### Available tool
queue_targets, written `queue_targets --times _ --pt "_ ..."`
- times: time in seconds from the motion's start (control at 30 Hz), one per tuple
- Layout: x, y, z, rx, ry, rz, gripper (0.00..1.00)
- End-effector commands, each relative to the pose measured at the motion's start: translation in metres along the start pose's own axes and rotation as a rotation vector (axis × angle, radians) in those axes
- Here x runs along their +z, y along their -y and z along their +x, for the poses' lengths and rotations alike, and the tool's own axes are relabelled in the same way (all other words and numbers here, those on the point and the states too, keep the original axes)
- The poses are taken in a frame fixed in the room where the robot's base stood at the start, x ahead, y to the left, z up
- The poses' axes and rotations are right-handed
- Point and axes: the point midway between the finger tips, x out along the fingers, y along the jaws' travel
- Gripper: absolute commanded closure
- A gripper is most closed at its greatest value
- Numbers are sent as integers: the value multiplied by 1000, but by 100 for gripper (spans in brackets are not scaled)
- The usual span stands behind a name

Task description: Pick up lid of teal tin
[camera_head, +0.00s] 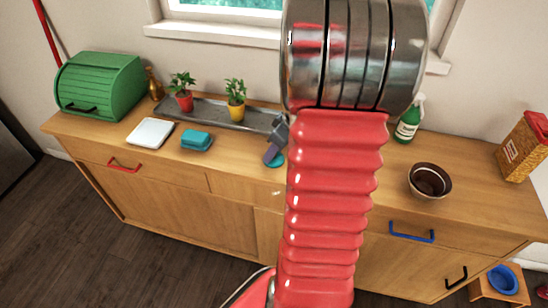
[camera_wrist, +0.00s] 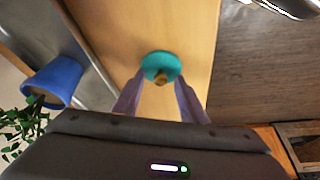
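A round teal lid (camera_wrist: 161,64) with a small brown knob shows in the wrist view on the wooden counter. I take it to be the top of the teal tin, whose body I cannot make out beneath it. In the head view a teal edge (camera_head: 278,161) shows beside my gripper (camera_head: 274,146), partly hidden by my arm. In the wrist view my gripper (camera_wrist: 160,95) is open, its two purple-grey fingers apart with the knob seen between the tips. I cannot tell whether they touch the lid.
A teal rectangular object (camera_head: 196,141) and a white square dish (camera_head: 151,133) lie left. Potted plants (camera_head: 236,100) stand on a grey tray behind. A blue pot (camera_wrist: 54,82) stands left in the wrist view. A brown bowl (camera_head: 430,181) and green bottle (camera_head: 408,124) are right.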

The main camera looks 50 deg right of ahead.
Motion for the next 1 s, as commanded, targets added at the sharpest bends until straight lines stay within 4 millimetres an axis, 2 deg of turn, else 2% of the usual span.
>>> queue_targets --times 0.37,0.9,1.0 --pt "0 0 0 0 0 1 62" --pt "0 0 0 0 0 1 99" --pt "0 0 0 0 0 1 100"
